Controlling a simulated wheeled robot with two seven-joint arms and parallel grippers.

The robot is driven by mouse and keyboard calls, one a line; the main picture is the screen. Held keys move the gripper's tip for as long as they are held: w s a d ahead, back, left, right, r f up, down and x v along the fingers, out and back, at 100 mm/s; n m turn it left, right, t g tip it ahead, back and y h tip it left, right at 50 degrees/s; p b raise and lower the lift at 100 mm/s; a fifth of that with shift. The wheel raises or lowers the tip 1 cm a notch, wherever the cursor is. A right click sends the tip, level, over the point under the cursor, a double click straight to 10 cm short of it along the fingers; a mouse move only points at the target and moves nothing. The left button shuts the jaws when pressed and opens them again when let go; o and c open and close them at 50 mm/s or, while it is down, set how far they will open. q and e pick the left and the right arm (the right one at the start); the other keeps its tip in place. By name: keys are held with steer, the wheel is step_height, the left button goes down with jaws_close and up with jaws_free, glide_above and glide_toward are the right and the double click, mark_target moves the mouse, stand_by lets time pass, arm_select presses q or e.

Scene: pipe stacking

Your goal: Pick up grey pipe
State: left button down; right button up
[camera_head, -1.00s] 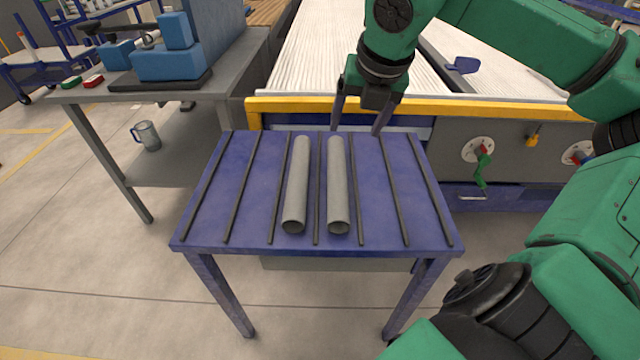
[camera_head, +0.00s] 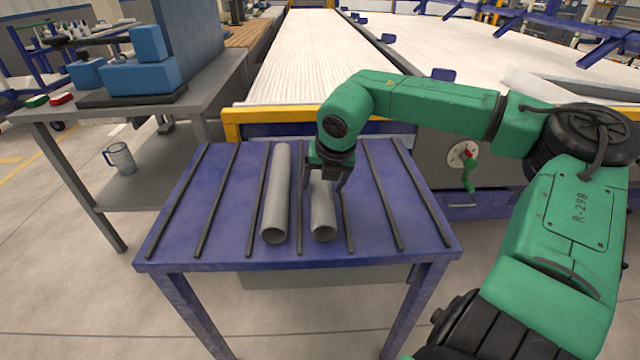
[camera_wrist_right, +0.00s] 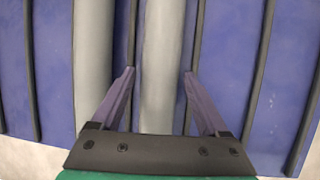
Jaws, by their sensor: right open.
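Two grey pipes lie side by side on a blue table (camera_head: 178,225) with black ribs. The left pipe (camera_head: 276,200) shows along its whole length in the head view. The right pipe (camera_head: 323,215) is partly hidden under my right gripper (camera_head: 325,188). My right gripper is open and points down over the right pipe. In the right wrist view, its fingers (camera_wrist_right: 158,72) are on either side of the right pipe (camera_wrist_right: 160,60), with gaps. The left pipe (camera_wrist_right: 93,60) is outside the fingers there. My left gripper is not in view.
A conveyor with a yellow edge (camera_head: 280,113) stands behind the table. A grey bench (camera_head: 205,95) with blue blocks (camera_head: 140,75) is at the left, with a mug (camera_head: 121,158) on its lower shelf. The table's left and right sides are clear.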

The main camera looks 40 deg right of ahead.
steer(key=shift+x, duration=0.9)
steer(key=c, duration=1.2)
jaws_close()
steer(key=shift+r, duration=0.15)
